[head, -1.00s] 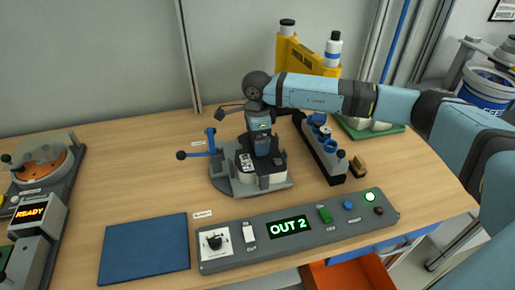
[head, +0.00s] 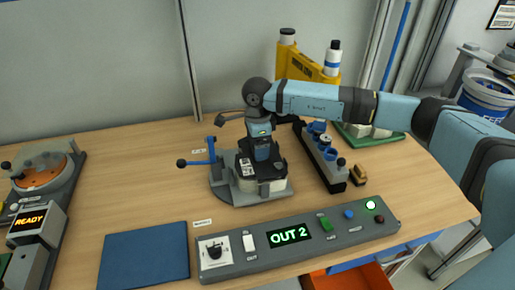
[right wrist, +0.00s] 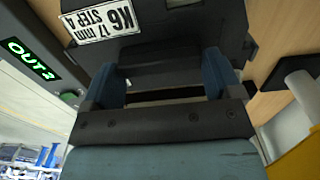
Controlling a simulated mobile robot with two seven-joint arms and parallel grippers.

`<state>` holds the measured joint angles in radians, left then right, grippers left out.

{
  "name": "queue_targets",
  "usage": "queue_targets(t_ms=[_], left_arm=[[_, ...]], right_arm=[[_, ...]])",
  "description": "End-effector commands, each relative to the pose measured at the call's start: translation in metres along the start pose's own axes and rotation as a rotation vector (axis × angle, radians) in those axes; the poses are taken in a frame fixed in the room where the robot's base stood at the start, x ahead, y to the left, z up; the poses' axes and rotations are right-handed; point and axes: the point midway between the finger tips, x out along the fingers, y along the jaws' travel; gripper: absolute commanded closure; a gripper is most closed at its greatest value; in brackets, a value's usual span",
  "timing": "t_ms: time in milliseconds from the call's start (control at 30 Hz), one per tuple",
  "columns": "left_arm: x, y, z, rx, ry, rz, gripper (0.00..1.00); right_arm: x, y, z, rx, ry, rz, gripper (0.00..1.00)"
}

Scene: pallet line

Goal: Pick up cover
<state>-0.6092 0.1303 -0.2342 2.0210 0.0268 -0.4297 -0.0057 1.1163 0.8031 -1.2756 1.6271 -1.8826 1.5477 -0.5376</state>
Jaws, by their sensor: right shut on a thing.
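The cover (head: 276,167) is a dark piece on top of the grey round fixture (head: 222,188) in the middle of the table, over a pale block. My right gripper (head: 263,153) points down onto it from above. In the right wrist view the dark cover (right wrist: 185,25) carries a white label reading "K6 STEP A 17 mm". There the blue fingertips of the right gripper (right wrist: 163,80) stand either side of a raised dark part of the cover and are shut on it. The cover's underside is hidden. My left gripper is not in view.
A blue-handled lever (head: 197,163) stands at the fixture's left. A rack with blue parts (head: 322,160) is close on its right. A control panel (head: 345,232) showing "OUT 2" lies in front. The blue mat (head: 146,252) is empty. A machine reading "READY" (head: 32,218) stands far left.

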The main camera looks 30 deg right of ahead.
Motion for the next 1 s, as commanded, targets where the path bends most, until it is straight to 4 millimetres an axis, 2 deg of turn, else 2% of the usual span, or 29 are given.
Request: queue_targets(t_ms=[167,400,600,800,1000], left_arm=[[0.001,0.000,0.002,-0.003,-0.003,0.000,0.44],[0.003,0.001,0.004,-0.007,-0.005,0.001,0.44],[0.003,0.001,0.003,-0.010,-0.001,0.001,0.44],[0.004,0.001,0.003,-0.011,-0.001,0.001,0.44],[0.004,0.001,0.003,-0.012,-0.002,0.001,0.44]], right_arm=[[-0.037,-0.001,0.000,0.001,-0.003,-0.005,0.41],[-0.103,-0.001,0.000,-0.001,-0.002,-0.006,0.41],[-0.149,-0.001,0.000,0.000,-0.003,-0.004,0.41],[-0.175,0.000,0.000,0.000,-0.001,-0.001,0.41],[-0.184,0.000,0.000,0.000,-0.001,-0.001,0.41]])
